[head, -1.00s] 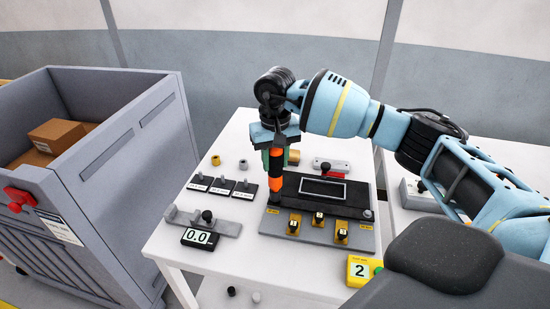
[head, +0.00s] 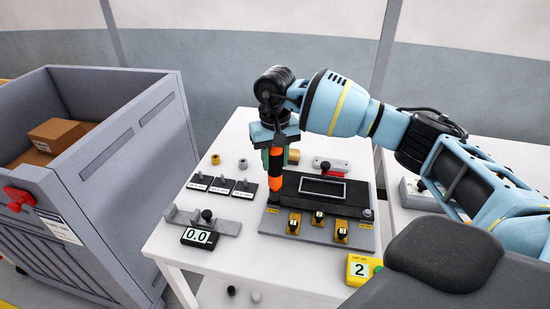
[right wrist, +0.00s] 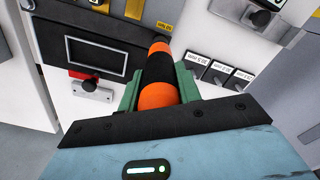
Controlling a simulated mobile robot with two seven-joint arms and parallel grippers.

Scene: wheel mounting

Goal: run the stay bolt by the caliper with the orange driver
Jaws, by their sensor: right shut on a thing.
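My right gripper (head: 275,146) is shut on the orange driver (head: 276,170), an orange-and-black banded handle held upright. In the right wrist view the driver (right wrist: 158,72) sits between the green fingers. Its lower end is at the left end of a black panel on a grey plate (head: 320,238); I cannot tell whether it touches anything there. A grey gauge with a 0.0 display (head: 199,238) and a black knob, which looks like a caliper, lies to the front left. I cannot single out the stay bolt. My left gripper is not in view.
Yellow blocks (head: 340,233) with black knobs stand on the plate. A red-and-grey piece (head: 330,167) lies behind it. Small labelled holders (head: 221,184) stand at left. A yellow box marked 2 (head: 359,269) is at the table's front. A grey bin (head: 85,180) stands left of the table.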

